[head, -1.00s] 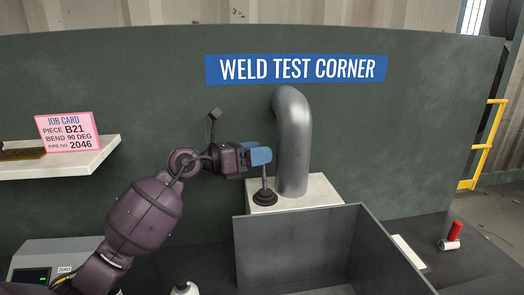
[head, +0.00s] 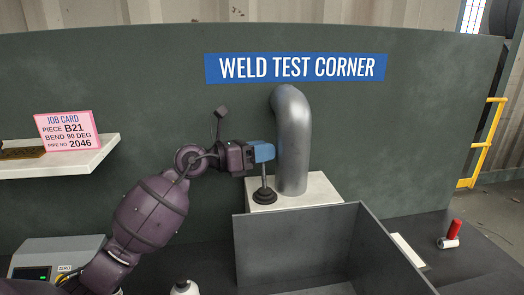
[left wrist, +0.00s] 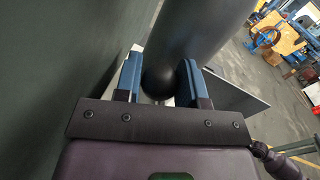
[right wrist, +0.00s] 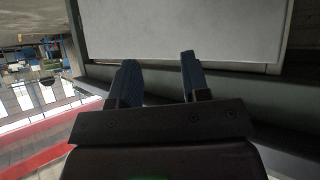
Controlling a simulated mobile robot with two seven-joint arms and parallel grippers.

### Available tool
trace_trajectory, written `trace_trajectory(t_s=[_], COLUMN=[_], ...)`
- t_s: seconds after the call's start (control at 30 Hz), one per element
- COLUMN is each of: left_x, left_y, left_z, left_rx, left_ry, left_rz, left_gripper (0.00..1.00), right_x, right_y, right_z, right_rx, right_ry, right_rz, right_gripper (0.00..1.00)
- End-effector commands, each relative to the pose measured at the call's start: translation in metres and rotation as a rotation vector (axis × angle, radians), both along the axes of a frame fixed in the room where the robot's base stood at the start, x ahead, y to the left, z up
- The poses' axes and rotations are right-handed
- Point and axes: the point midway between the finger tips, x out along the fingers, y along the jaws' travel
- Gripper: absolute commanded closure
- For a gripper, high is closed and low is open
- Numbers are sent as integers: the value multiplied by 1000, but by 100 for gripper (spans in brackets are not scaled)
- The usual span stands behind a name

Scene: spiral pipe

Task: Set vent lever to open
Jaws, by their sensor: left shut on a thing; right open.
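The vent lever (head: 263,181) is a short grey rod on a round black base, on top of a pale block left of the grey bent pipe (head: 292,150). It looks about upright. Its top is hidden by my left gripper (head: 264,153) in the head view. In the left wrist view its black ball knob (left wrist: 158,83) sits between the blue fingers of my left gripper (left wrist: 158,76), which are shut on it. My right gripper (right wrist: 158,78) is open and empty in the right wrist view, and out of the head view.
The pale block (head: 322,187) carries the pipe and lever. A dark open bin (head: 295,245) stands in front of it. A white shelf (head: 75,165) with a job card (head: 68,131) is at left. A red cylinder (head: 454,229) lies at right. A green wall (head: 400,130) is behind.

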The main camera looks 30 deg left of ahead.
Motion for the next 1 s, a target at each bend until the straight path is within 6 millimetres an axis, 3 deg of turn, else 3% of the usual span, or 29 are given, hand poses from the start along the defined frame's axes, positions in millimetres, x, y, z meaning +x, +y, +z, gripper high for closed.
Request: trace_trajectory(t_s=[0.37,1.0], left_x=[-9,-53], left_y=[-6,-40], left_z=[3,6], left_rx=[66,389], left_ry=[-88,-515], left_rz=[0,-2], left_gripper=[100,100], right_x=[4,6], right_y=[0,2], right_z=[-4,-23], right_rx=[-2,-2], right_ry=[-4,6], right_rz=[6,11], right_gripper=[57,57])
